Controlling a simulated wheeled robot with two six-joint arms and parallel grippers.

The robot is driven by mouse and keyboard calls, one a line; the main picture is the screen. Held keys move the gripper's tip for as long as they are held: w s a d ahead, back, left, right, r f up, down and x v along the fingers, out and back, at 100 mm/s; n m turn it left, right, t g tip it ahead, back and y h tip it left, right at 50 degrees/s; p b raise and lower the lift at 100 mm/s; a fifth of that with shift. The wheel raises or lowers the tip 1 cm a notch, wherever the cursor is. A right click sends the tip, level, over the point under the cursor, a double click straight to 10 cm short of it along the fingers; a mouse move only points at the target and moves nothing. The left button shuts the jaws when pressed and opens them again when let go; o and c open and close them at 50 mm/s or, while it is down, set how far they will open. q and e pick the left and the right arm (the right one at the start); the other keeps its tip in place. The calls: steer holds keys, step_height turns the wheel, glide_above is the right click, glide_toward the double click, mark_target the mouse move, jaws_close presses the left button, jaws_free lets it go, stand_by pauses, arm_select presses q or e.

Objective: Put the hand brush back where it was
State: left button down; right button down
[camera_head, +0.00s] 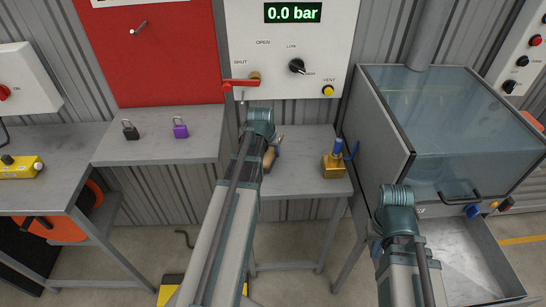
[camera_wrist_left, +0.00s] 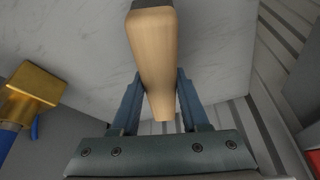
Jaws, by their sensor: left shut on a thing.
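The hand brush shows in the head view as a short tan wooden piece (camera_head: 272,153) beside my left wrist, over the small grey table. In the left wrist view its pale wooden handle (camera_wrist_left: 153,50) runs down between the blue fingers of my left gripper (camera_wrist_left: 158,92), which is shut on it. The far end of the brush is cut off at the top of that view, with a dark edge showing. Whether the brush touches the table is unclear. My left gripper (camera_head: 266,135) is mostly hidden behind its wrist. My right gripper (camera_head: 380,235) is low at the right, its fingers hidden.
A brass block with a blue handle (camera_head: 333,166) stands on the small table (camera_head: 300,182), right of the brush. A black padlock (camera_head: 131,132) and purple padlock (camera_head: 180,130) lie on the left shelf. A red lever (camera_head: 240,84) sticks out above. A clear-lidded cabinet (camera_head: 400,130) bounds the right.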

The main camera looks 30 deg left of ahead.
arm_select(q)
steer(key=shift+f+b, duration=0.3)
steer(key=shift+f, duration=0.45)
steer(key=shift+r, duration=0.1)
arm_select(e)
steer(key=shift+w+d+f, duration=0.1)
steer(key=shift+d+f, duration=0.1)
steer(key=shift+f, duration=0.5)
arm_select(q)
steer(key=shift+f, duration=0.25)
steer(key=shift+c, duration=2)
jaws_free()
steer(key=shift+r, duration=0.1)
arm_select(e)
steer(key=shift+f, duration=0.1)
arm_select(q)
steer(key=shift+r, duration=0.15)
steer(key=p+v, duration=1.1)
steer(key=v, duration=0.1)
steer(key=shift+r, duration=0.1)
arm_select(e)
step_height(320, 180, up, 12)
steer(key=shift+f, duration=0.25)
